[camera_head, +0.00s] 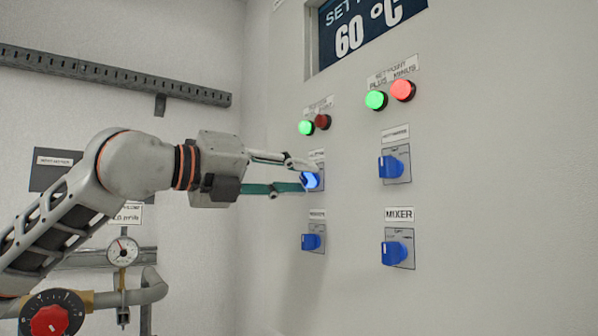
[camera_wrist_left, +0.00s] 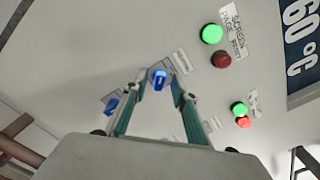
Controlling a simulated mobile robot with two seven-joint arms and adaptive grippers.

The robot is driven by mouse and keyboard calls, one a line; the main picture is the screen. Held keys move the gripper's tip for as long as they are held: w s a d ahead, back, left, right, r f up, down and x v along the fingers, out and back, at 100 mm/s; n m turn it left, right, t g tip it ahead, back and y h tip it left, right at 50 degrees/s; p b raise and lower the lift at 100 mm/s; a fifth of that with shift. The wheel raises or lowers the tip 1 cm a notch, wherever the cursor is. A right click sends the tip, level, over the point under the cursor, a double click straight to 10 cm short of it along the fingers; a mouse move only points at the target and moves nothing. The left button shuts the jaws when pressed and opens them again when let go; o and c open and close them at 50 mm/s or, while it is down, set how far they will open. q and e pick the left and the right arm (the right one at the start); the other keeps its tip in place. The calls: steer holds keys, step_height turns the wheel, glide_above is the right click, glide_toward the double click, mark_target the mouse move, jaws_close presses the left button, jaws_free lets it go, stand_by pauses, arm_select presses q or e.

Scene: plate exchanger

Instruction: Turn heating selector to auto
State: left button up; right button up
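A blue selector knob (camera_head: 311,180) on the grey panel sits between the fingertips of my left gripper (camera_head: 304,177). Its label is partly hidden and too small to read. In the left wrist view the knob (camera_wrist_left: 159,80) shows between the two fingertips (camera_wrist_left: 158,82), with a visible gap on each side. My left gripper is open around the knob or just in front of it; the exact depth is hard to tell. I cannot read which position the knob points to. My right gripper is not in view.
Other blue selectors sit at upper right (camera_head: 391,166), lower left (camera_head: 311,242) and lower right (camera_head: 394,253), the last labelled MIXER. Green (camera_head: 306,128) and dark red (camera_head: 322,122) buttons are just above the gripper. A pressure gauge (camera_head: 123,252) and pipes stand at left.

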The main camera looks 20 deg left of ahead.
arm_select(q)
steer(key=shift+w+d, duration=0.2)
steer(key=shift+w, duration=0.1)
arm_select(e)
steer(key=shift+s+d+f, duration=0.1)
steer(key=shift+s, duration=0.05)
arm_select(q)
jaws_close()
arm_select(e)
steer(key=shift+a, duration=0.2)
